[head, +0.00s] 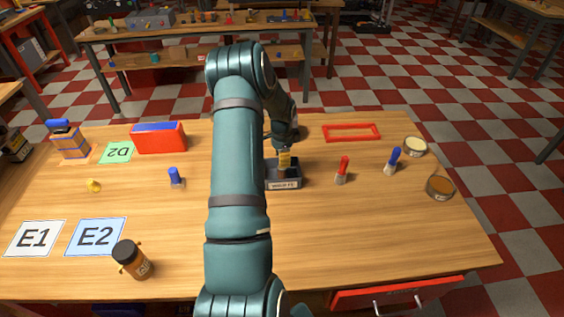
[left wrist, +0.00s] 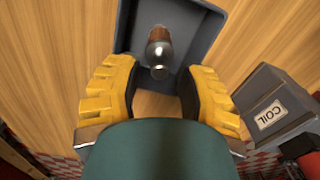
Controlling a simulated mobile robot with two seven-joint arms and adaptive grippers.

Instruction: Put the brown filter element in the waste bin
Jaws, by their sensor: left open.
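My left gripper (head: 285,158) is over a small dark tray with a white label (head: 285,184), near the middle of the table. In the left wrist view its yellow fingers (left wrist: 160,95) are spread, with nothing between them. The grey tray (left wrist: 128,35) lies just beyond the fingertips. A small piece with a brown body and a rounded silver end (left wrist: 159,50) is in this tray; I cannot tell for sure whether it is the filter element. My arm hides part of the table. I cannot clearly identify a waste bin. My right gripper is not in view.
A grey box marked COIL (left wrist: 270,112) stands beside the tray. A red frame (head: 351,132), a red-topped piece (head: 343,170), a blue-topped piece (head: 393,160) and two round tins (head: 440,188) are on the right. The front right table is clear.

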